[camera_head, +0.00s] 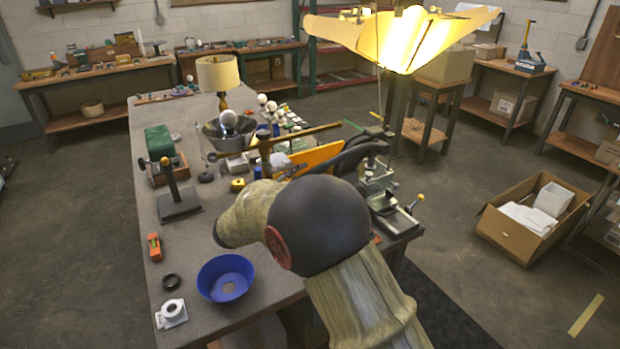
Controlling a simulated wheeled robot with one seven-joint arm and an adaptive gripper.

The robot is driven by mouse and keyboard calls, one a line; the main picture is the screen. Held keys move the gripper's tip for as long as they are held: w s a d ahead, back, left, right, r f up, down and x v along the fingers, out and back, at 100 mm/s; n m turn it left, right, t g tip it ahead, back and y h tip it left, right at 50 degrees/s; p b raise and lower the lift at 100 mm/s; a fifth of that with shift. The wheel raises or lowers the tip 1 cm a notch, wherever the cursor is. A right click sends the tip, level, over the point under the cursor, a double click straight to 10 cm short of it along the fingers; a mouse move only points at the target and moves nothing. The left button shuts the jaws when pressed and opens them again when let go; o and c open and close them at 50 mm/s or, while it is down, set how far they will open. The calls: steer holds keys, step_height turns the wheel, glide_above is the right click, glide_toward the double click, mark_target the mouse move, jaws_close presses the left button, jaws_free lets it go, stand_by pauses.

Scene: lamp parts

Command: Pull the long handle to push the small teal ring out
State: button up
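A grey metal press-like fixture (376,185) stands at the right edge of the workbench. A long brownish bar (305,132) slants across the bench to its left. It may be the long handle, but I cannot see where it joins. A short lever with a yellow knob (420,197) sticks out at the fixture's right. I cannot make out the small teal ring. My arm covers the bench front of the fixture. I cannot make out my gripper; a dark curved part shows behind my arm, and I cannot tell what it is.
A lit yellow lampshade (405,38) hangs above the fixture. A blue bowl (226,278), a black ring (171,282) and a white roll (173,309) lie at the bench's front left. A black stand (178,205) is further back. An open cardboard box (520,240) sits on the floor at right.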

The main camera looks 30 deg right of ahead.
steer(key=shift+x, duration=1.4)
steer(key=shift+c, duration=0.9)
jaws_close()
steer(key=shift+r, duration=0.1)
